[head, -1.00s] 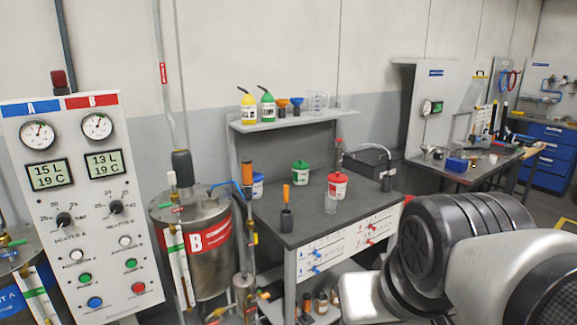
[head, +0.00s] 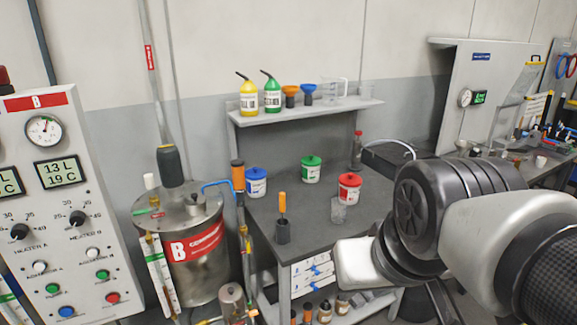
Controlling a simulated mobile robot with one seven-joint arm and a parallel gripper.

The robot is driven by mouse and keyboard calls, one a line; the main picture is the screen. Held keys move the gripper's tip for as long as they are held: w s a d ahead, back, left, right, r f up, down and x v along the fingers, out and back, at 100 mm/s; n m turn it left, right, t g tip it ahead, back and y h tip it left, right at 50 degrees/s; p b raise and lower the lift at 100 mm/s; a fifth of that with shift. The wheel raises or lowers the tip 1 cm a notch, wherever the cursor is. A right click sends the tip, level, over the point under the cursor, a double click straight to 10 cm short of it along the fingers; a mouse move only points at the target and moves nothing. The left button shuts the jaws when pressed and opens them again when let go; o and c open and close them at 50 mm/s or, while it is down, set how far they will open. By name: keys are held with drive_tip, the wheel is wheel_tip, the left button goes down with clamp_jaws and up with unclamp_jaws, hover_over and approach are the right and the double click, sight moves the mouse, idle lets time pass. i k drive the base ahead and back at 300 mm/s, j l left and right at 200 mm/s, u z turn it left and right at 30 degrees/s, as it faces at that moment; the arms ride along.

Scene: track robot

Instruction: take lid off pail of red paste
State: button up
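The pail of red paste (head: 348,189) stands upright on the grey workbench, white with a red label and a red lid (head: 349,180) on top. A clear cup (head: 338,212) stands just in front of it. My arm reaches in from the right in the head view, its light end part in front of the bench's right side. The fingers of my gripper do not show, so I cannot see whether they are open or shut. My arm appears apart from the pail.
A green-lidded pail (head: 311,170) and a blue-lidded pail (head: 256,182) stand on the same bench (head: 310,235). A holder with an orange-handled tool (head: 282,222) is at the front. A shelf (head: 310,112) with bottles and funnels is above. Tank B (head: 190,250) stands left.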

sight(350, 179)
drive_tip(key=i+l+u, duration=0.1)
drive_tip(key=i+l, duration=0.15)
drive_tip(key=i+l+u, duration=0.1)
drive_tip(key=l, duration=0.25)
drive_tip(key=i+l+u, duration=0.1)
drive_tip(key=i+l, duration=0.4)
drive_tip(key=l, duration=0.15)
drive_tip(key=i+l+u, duration=0.15)
drive_tip(key=l, duration=0.2)
drive_tip(key=i+l+u, duration=0.1)
drive_tip(key=i+l, duration=0.15)
drive_tip(key=i+l+u, duration=0.1)
drive_tip(key=l, duration=0.4)
drive_tip(key=i+l+u, duration=0.1)
drive_tip(key=i+l, duration=0.15)
drive_tip(key=l, duration=0.15)
